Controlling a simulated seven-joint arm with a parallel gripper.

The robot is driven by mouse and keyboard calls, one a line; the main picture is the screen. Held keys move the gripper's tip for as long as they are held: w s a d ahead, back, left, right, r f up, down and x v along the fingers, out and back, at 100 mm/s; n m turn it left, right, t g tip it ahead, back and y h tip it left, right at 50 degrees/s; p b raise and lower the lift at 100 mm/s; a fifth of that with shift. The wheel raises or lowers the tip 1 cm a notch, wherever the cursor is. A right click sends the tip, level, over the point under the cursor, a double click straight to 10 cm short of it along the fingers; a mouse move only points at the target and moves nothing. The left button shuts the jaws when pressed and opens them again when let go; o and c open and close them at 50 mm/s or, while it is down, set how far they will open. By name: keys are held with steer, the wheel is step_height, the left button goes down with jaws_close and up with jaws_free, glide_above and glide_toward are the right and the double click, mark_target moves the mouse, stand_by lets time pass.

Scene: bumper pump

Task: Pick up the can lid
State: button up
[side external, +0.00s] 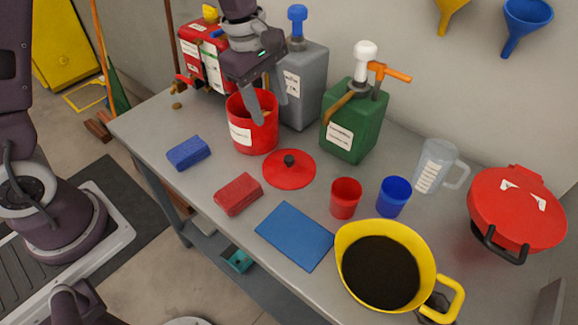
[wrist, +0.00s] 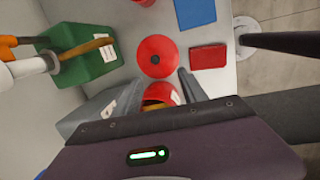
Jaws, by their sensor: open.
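The can lid (side external: 289,168) is a round red disc with a dark knob at its centre. It lies flat on the grey table, just right of the red can (side external: 252,138), and also shows in the wrist view (wrist: 160,65). The red can is open at the top, with something yellow-orange inside, partly hidden by my gripper. My gripper (side external: 269,108) is open over the can's mouth, fingers pointing down, with a fingertip at or inside the rim; I cannot tell if it touches. In the wrist view the can (wrist: 160,90) is mostly hidden by my gripper.
Grey (side external: 303,85) and green (side external: 352,130) pump containers stand behind. Blue (side external: 188,152) and red (side external: 238,194) blocks, a blue cloth (side external: 294,236), red (side external: 345,198) and blue (side external: 393,196) cups and a yellow container (side external: 350,245) lie in front and right.

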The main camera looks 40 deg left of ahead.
mark_target(289, 158)
steer(key=w+f+n, duration=0.1)
steer(key=f, duration=0.2)
steer(key=w+f+n, duration=0.1)
steer(key=f+n, duration=0.1)
steer(key=f, duration=0.1)
steer(key=w+d+f+n+g, duration=0.1)
steer(key=w+f+n, duration=0.1)
steer(key=f, duration=0.9)
steer(key=shift+w+d, duration=0.1)
steer(key=shift+w, duration=0.15)
jaws_close()
